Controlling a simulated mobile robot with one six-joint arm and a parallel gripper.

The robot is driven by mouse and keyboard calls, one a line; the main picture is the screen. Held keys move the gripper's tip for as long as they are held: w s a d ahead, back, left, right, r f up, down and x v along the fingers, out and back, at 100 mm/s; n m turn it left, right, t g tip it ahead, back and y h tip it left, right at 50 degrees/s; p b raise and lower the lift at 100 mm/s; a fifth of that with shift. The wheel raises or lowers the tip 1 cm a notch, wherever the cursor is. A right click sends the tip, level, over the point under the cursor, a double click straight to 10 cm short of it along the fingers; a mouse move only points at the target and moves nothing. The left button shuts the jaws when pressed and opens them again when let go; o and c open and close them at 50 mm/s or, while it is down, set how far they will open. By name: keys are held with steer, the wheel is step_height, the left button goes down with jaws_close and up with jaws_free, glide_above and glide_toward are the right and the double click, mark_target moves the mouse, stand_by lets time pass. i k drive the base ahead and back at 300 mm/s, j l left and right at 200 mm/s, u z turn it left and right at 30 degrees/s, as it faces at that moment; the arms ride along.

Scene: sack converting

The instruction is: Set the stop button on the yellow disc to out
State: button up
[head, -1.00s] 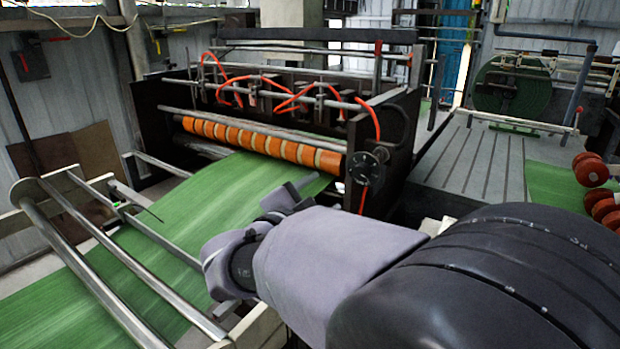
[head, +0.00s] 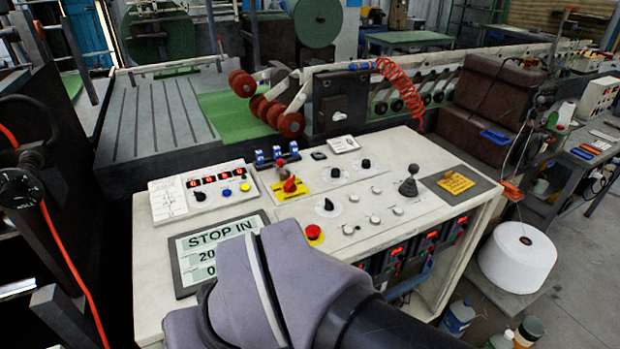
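A red stop button (head: 313,231) sits on a small yellow disc (head: 317,240) near the front middle of the white sloped control panel (head: 262,206). At this size I cannot tell whether it is in or out. A display board (head: 205,250) left of it reads "STOP IN", with lines below partly covered by my arm. My arm reaches across the front of the panel, just below the button. My gripper does not show in the head view.
A red rotary switch on a yellow plate (head: 300,193), several black knobs, a joystick (head: 409,186) and a red-digit counter (head: 203,188) share the panel. A white roll (head: 517,258) stands at the right. Open floor lies at far right.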

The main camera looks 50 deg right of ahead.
mark_target(312, 231)
steer(key=z, duration=1.9)
